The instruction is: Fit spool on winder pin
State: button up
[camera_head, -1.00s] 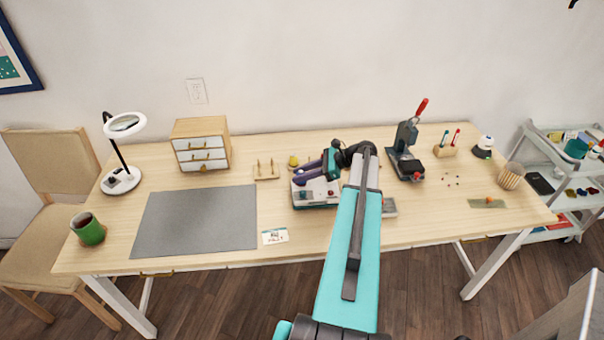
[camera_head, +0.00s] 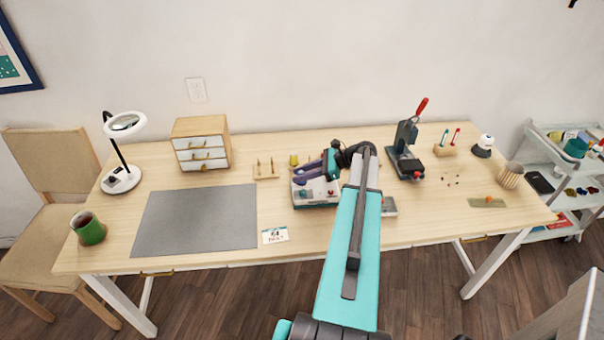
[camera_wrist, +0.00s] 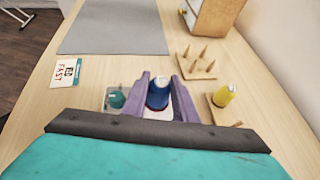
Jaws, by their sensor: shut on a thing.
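My gripper (camera_wrist: 158,92) is shut on a blue spool (camera_wrist: 157,97), with a purple finger on each side of it. The spool is upright, its pale top toward the wrist camera. The winder (camera_head: 316,197) is a white-topped box near the table's middle; my gripper (camera_head: 308,172) is over its back part in the head view. In the wrist view, a white surface shows just below the spool, and a teal knob (camera_wrist: 117,99) stands left of the fingers. The winder pin is not visible. I cannot tell whether the spool touches the winder.
A yellow spool (camera_wrist: 223,96) stands on a wooden block to the right of my fingers. A wooden peg rack (camera_wrist: 197,65) is beyond it. A small drawer cabinet (camera_head: 201,145), a grey mat (camera_head: 195,220) and a card (camera_head: 275,236) lie to the left. A press (camera_head: 406,155) stands to the right.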

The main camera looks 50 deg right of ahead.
jog(key=o, duration=1.1)
jog(key=shift+d, duration=0.1)
jog(key=b+v, duration=0.3)
jog(key=v, duration=1)
jog(key=shift+s+r, duration=0.15)
jog(key=shift+s, duration=0.15)
jog(key=shift+d, duration=0.1)
